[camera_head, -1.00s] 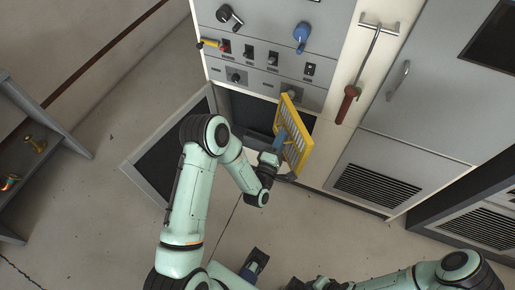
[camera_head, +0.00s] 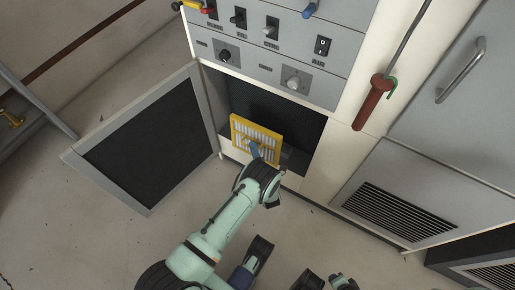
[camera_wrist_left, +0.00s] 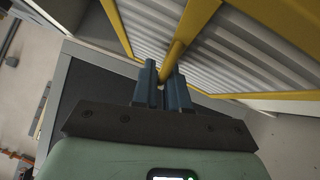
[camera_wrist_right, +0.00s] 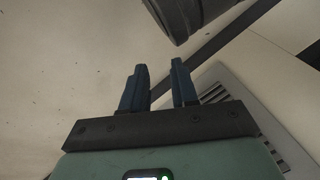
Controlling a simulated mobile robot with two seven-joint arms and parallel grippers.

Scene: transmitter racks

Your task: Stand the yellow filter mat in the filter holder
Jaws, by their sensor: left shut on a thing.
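The yellow filter mat (camera_head: 268,133) has a yellow frame and pale pleats. It is upright, slightly tilted, at the mouth of the open cabinet bay (camera_head: 300,124). My left gripper (camera_head: 255,151) is shut on its yellow middle bar; in the left wrist view the fingers (camera_wrist_left: 161,88) clamp this bar, with pleats (camera_wrist_left: 245,45) on both sides. The filter holder is not clearly distinguishable; a grey ledge (camera_head: 294,158) shows low in the bay, right of the mat. I cannot tell if the mat touches it. My right gripper (camera_wrist_right: 158,88) is open and empty, away from the bay.
The bay's door (camera_head: 146,140) hangs open to the left, with a dark panel. Knobs and switches (camera_head: 293,82) sit above the bay. A red-handled lever (camera_head: 374,102) is at the right, beside a vented grey cabinet (camera_head: 398,207). The floor in front is mostly clear.

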